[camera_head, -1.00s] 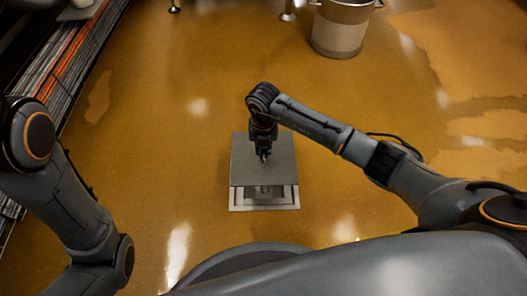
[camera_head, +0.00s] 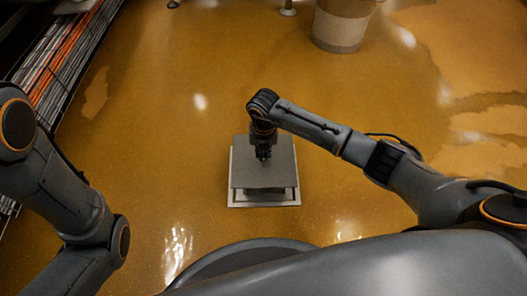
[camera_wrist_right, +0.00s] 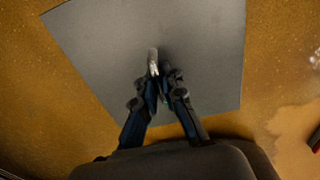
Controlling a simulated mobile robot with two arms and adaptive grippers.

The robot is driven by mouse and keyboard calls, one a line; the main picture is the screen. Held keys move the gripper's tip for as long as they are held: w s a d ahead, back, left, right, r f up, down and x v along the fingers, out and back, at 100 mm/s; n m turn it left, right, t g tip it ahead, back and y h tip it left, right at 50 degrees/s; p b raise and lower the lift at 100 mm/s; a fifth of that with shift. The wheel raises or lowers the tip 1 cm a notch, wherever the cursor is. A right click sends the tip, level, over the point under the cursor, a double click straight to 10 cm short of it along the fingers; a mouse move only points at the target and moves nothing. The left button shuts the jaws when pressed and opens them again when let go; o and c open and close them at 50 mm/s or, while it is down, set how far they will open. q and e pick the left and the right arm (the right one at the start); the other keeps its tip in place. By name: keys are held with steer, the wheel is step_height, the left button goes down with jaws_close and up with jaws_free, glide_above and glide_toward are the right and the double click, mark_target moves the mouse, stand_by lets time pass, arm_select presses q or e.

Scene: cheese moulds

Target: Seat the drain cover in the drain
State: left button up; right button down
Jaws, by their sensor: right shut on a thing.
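The drain cover is a flat grey square plate (camera_head: 265,172). In the right wrist view the plate (camera_wrist_right: 110,50) fills much of the picture, with a small handle (camera_wrist_right: 153,62) standing up from it. My right gripper (camera_head: 263,157) is over the plate. In the right wrist view my right gripper (camera_wrist_right: 160,90) is shut on the handle. The drain (camera_head: 263,204) is a pale square frame in the floor. The plate covers most of it; a dark strip of the opening shows along the near side. Whether the plate touches the frame I cannot tell. My left gripper is out of view.
The floor around the drain is yellow-brown, glossy and clear. A bucket (camera_head: 342,25) stands at the back. A rack with stacked grey and orange items (camera_head: 66,60) runs along the left. Metal feet (camera_head: 288,8) show at the top.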

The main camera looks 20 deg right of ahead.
steer(key=shift+f, duration=0.4)
steer(key=shift+p, duration=0.55)
stand_by(1.8)
steer(key=shift+f, duration=0.4)
steer(key=shift+f+b, duration=0.35)
steer(key=shift+b, duration=0.15)
steer(key=shift+f+b, duration=2.4)
steer(key=shift+f, duration=1.4)
steer(key=c, duration=1.4)
jaws_free()
